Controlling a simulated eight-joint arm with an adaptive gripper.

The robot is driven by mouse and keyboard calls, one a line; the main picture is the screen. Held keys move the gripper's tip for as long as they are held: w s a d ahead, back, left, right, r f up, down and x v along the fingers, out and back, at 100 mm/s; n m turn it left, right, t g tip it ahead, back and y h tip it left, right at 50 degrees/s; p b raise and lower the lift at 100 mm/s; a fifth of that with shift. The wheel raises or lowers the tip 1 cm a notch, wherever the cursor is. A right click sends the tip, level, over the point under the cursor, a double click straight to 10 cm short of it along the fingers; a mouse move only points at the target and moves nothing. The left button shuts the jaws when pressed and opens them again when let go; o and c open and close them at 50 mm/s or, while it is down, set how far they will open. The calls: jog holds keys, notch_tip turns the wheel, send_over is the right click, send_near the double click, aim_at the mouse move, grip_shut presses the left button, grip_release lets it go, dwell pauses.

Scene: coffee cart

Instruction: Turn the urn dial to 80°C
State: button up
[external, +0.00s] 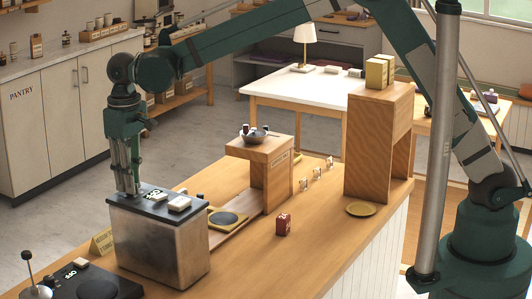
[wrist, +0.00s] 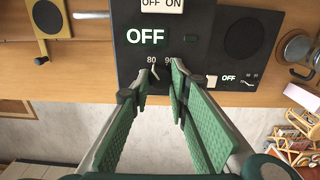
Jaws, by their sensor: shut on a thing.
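The urn (external: 158,245) is a metal box with a black top at the front left of the counter. Its top panel (wrist: 205,25) in the wrist view has an OFF/ON label, a large OFF readout (wrist: 147,36) and the scale marks 80 and 90. A thin white line shows just under the 80. My gripper (external: 129,191) points straight down at the near left part of the urn's top. In the wrist view its fingertips (wrist: 158,85) are close together just below the 80 and 90 marks, shut on the dial, which they mostly hide.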

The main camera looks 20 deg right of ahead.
jog(key=shift+m, duration=0.5)
jog(key=o, duration=0.9)
jog(key=shift+r, duration=0.1)
notch_tip(320, 180, up, 12)
dwell(0.4)
dwell(0.5)
